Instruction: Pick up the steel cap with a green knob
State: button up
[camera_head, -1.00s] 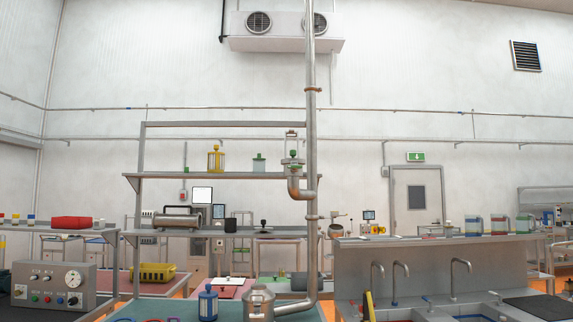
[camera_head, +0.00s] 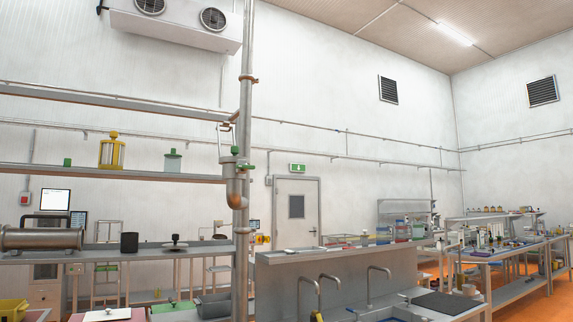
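My gripper is not in view. On the vertical steel pipe (camera_head: 247,100) at left of centre, a steel fitting (camera_head: 236,192) with an elbow carries green parts (camera_head: 235,150) on top. I cannot tell whether these are the steel cap with a green knob. A clear jar with a green lid (camera_head: 172,160) and a small green object (camera_head: 67,162) stand on the upper shelf (camera_head: 120,171) to the left. No other steel cap with a green knob can be made out at this size.
A yellow-framed cylinder (camera_head: 112,152) stands on the upper shelf. A steel cylinder (camera_head: 40,238) and a dark cup (camera_head: 129,242) sit on the shelf below. A steel sink bench (camera_head: 330,270) fills the lower middle. Worktables (camera_head: 505,250) and orange floor (camera_head: 545,305) lie to the right.

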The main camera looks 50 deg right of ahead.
aim_at(235, 149)
jog(key=z, duration=0.95)
jog(key=i, duration=0.9)
jog(key=z, duration=0.95)
